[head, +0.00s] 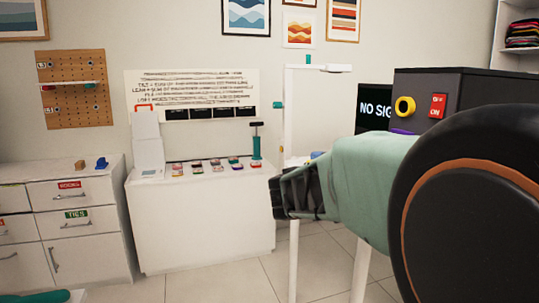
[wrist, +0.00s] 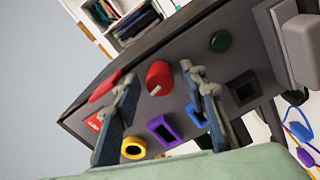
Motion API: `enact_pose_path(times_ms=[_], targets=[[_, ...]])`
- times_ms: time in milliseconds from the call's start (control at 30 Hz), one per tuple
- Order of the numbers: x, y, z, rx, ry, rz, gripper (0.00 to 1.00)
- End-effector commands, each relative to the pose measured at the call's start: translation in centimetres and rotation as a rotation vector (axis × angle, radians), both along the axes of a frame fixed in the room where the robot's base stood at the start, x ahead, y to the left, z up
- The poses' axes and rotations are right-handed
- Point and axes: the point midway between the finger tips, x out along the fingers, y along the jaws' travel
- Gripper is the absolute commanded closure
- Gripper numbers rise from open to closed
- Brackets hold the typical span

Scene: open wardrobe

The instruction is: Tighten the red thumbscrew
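The likely red thumbscrew is a round red knob (wrist: 159,78) with a pale mark, on the dark face of a box (wrist: 185,62) in the wrist view. My gripper (wrist: 158,73) is open, with one finger left of the knob and one right of it. The knob appears between the fingertips, and I see no contact. How far the tips are from the panel is hard to tell. In the head view the box (head: 460,82) stands at the right, but my arm covers much of its face and the red knob does not show.
A white cabinet (head: 200,225) with small items stands at the left. A white post (head: 290,110) rises beside it.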

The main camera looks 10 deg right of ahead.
Motion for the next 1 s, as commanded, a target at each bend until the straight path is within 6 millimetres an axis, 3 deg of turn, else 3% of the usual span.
enact_pose_path(times_ms=[500,1000], targets=[[0.01,0.0,0.22,-0.026,0.337,0.0,0.61],[-0.02,0.0,-0.1,-0.028,0.354,0.0,0.61]])
